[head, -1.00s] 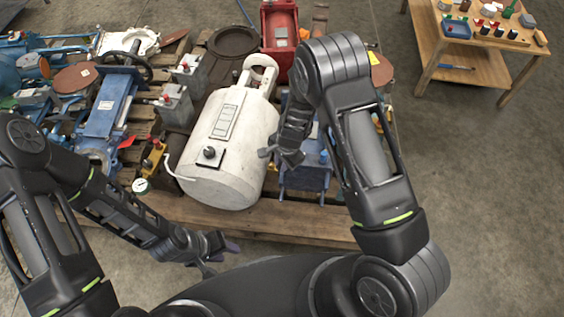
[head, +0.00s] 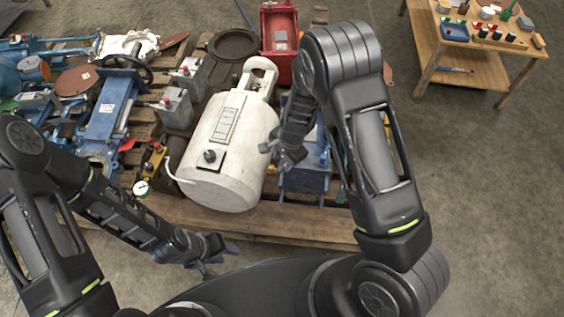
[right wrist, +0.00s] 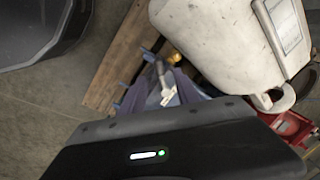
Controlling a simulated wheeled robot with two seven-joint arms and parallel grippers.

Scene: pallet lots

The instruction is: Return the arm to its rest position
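My right arm reaches in from the right in the head view, and its gripper (head: 283,156) hangs beside the right side of a white cylindrical tank (head: 238,150), over a blue machine part (head: 305,178). Nothing shows between its fingers; whether they are parted is hard to make out. My left gripper (head: 221,250) is low, in front of the pallet's near edge, with its fingers apart and nothing between them. In the right wrist view the wrist body covers the lower part, and the white tank (right wrist: 222,38) stands at the upper right.
The wooden pallet (head: 270,222) is crowded with blue machinery (head: 108,110), grey boxes (head: 176,105), a red housing (head: 280,40) and a dark ring (head: 233,45). A wooden table (head: 470,65) with small items stands at the upper right. The concrete floor on the right is clear.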

